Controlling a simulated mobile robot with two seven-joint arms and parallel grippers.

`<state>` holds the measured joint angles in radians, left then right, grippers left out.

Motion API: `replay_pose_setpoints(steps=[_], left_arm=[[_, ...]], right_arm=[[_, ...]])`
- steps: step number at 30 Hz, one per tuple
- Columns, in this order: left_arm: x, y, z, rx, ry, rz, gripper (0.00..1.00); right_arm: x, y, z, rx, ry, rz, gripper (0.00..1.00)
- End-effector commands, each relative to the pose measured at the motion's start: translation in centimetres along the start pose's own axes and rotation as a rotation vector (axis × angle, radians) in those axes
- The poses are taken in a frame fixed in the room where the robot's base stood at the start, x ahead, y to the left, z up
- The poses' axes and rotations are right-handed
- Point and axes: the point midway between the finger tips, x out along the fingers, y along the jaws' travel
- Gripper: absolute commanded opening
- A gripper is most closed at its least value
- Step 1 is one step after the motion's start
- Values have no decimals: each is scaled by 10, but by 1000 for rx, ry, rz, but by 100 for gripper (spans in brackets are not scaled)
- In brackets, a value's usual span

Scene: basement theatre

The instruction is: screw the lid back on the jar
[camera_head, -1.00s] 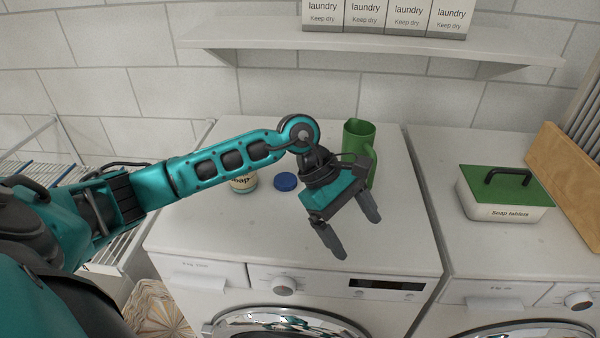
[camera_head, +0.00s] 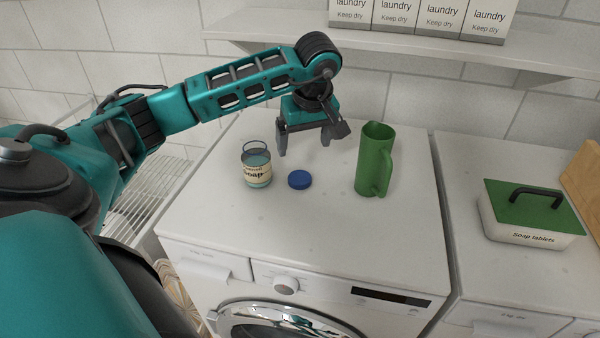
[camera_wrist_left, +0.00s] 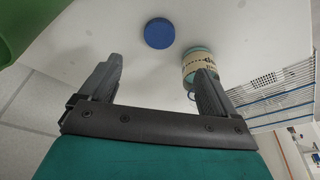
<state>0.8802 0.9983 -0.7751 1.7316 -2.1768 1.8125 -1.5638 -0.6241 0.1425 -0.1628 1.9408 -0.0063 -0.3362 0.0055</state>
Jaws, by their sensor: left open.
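The glass jar (camera_head: 257,168) stands upright and open on the washing machine top, with a cream "Soap" label and blue-green contents. The blue lid (camera_head: 299,179) lies flat on the same top, just right of the jar and apart from it. My left gripper (camera_head: 304,148) is open and empty, pointing down behind the lid, between the jar and the green jug. In the left wrist view the lid (camera_wrist_left: 159,33) shows beyond the fingers, and the jar (camera_wrist_left: 196,66) is partly hidden behind one finger of the gripper (camera_wrist_left: 160,85). My right gripper is not in view.
A green jug (camera_head: 374,160) stands right of the lid. A soap tablets box (camera_head: 530,212) with a green lid sits on the machine to the right. A shelf (camera_head: 420,45) with laundry boxes hangs behind. The front of the top is clear.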

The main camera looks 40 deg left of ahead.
Motion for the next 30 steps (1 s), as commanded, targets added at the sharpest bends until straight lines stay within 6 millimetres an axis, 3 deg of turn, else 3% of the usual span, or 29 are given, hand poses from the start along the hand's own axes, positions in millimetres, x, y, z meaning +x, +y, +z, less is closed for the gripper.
replay_pose_setpoints(steps=[3,9,23,30], left_arm=[[25,-1,2,1,-4,-6,90],[56,0,1,1,-3,-2,90],[66,0,1,1,-2,0,90],[100,1,5,0,-4,-3,90]], right_arm=[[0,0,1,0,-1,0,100],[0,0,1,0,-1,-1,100],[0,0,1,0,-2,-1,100],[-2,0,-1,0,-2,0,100]])
